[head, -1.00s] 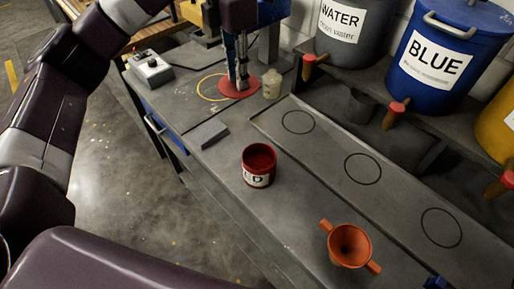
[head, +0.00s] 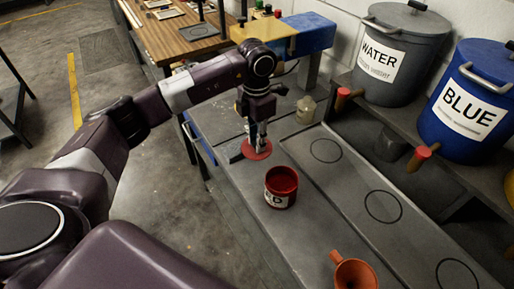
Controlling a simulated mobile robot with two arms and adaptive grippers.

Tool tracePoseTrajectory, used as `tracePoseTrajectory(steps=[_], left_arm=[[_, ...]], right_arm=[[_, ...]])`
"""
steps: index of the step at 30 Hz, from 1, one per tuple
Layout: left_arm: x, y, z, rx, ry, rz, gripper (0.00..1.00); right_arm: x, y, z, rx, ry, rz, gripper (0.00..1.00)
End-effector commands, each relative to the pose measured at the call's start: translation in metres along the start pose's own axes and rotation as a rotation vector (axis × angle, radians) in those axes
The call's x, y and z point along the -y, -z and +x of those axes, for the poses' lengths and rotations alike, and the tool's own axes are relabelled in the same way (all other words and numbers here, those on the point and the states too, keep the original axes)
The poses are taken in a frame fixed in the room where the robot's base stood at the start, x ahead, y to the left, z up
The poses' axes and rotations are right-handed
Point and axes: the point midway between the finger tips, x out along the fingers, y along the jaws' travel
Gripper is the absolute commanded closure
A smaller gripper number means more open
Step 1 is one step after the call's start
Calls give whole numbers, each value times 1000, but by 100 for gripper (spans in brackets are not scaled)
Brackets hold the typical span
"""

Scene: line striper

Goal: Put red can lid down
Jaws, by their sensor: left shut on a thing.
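The red can lid (head: 257,151) is a flat red disc below my left gripper (head: 260,141), which comes from above and is shut on it. The lid is beside a small grey block, behind the open can. I cannot tell whether the lid touches the bench. The open red can (head: 279,201), with a white label ending in "D", stands upright on the grey bench (head: 255,225). Red shows inside it. My right gripper is out of view.
The grey block (head: 233,151) lies left of the lid. A cream bottle (head: 305,111) stands behind right. The WATER bin (head: 394,55) and BLUE bin (head: 468,105) are on the right. A strip with black circles (head: 383,207) is bare.

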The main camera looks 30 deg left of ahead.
Motion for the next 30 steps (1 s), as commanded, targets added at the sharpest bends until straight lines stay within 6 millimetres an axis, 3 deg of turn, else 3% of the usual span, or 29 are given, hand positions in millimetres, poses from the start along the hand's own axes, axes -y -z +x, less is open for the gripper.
tracePoseTrajectory(steps=[13, 26, 27, 30], left_arm=[[1, 0, 49, 0, 1, 0, 100], [0, 0, 57, 1, 0, 1, 100], [0, 0, 57, 1, -1, 1, 79], [0, 0, 56, 1, 0, 1, 68]], right_arm=[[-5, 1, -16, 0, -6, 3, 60], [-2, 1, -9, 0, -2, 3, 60], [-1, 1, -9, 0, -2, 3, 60], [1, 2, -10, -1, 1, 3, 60]])
